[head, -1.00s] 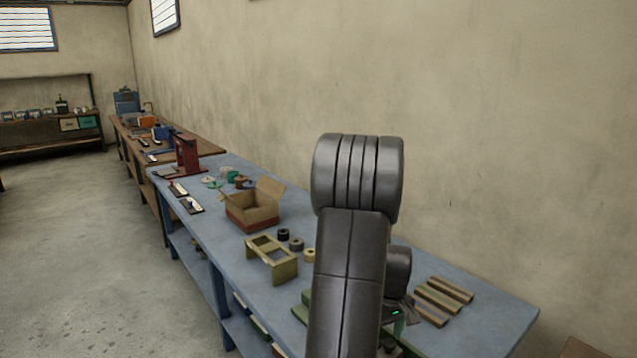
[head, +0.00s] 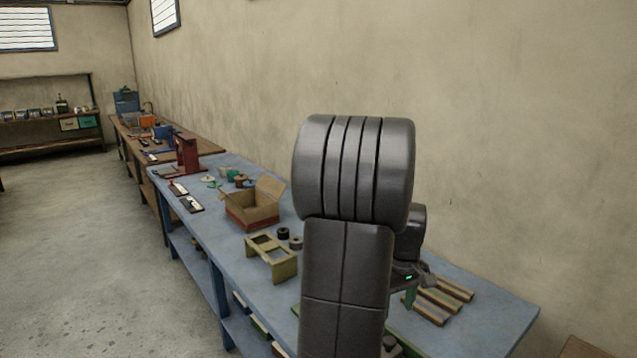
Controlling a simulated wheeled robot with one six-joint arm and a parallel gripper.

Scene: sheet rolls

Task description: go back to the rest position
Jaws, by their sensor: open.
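My arm rises in the middle of the head view. My gripper (head: 424,278) shows only in part behind it, open, low over the right part of the blue bench (head: 490,318). A small green piece at the gripper is too small to make out. A dark roll (head: 283,233) and a grey roll (head: 296,243) stand on the bench left of my arm, apart from the gripper. An olive frame-like stand (head: 271,262) is in front of them. Whatever lies straight behind my arm is hidden.
An open cardboard box (head: 250,212) stands further back on the bench. Striped wooden strips (head: 440,301) lie close to the gripper on the right. A dark red upright stand (head: 187,155) is at the far end. The wall runs behind the bench; the floor at left is clear.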

